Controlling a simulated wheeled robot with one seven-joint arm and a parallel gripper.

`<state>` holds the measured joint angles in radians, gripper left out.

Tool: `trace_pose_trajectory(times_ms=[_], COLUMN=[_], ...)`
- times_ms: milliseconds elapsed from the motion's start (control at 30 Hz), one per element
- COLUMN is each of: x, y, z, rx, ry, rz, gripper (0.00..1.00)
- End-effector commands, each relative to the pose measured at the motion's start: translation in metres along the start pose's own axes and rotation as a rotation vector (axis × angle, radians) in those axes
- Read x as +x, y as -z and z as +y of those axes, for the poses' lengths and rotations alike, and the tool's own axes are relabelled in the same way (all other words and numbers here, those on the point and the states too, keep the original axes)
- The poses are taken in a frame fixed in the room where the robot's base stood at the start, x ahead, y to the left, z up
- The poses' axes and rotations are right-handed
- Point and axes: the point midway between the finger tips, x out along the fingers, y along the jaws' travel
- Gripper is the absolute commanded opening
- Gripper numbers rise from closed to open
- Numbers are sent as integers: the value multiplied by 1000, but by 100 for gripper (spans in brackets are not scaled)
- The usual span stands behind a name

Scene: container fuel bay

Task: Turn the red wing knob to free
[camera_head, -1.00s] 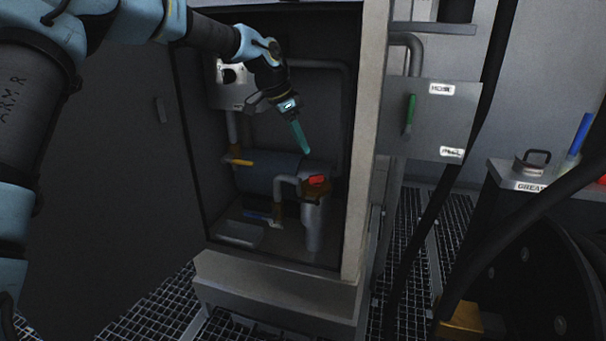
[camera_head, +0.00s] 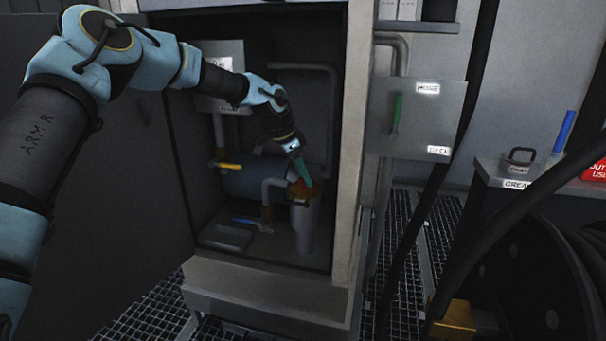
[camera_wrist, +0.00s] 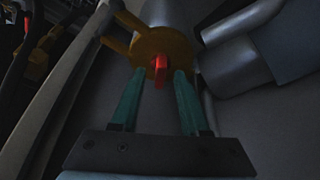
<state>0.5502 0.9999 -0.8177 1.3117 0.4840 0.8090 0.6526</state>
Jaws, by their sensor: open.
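The red wing knob (camera_wrist: 159,68) sits on a brass-coloured collar (camera_wrist: 171,47) at the end of a grey cylinder (camera_head: 306,226) inside the cabinet. My gripper (camera_wrist: 157,74) is open, with its two teal fingers on either side of the knob's lower end in the wrist view. Whether the fingers touch the knob cannot be told. In the head view my gripper (camera_head: 305,182) reaches down to the cylinder's top, and the fingers hide most of the knob.
The cabinet's right frame (camera_head: 350,140) stands close beside my arm. Inside are a yellow-handled valve (camera_head: 228,165), a blue-handled valve (camera_head: 247,221) and grey pipes. A plate with a green lever (camera_head: 397,113) is outside on the right. A hose reel (camera_head: 540,275) stands at the lower right.

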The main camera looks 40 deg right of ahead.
Motion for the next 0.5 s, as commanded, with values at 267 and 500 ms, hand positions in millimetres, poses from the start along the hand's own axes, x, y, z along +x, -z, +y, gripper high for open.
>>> trace_pose_trajectory(times_ms=[267, 500], x=[0, 0], y=[0, 0], z=[0, 0], rx=[0, 0], ry=[0, 0], rz=[0, 0], gripper=[20, 0])
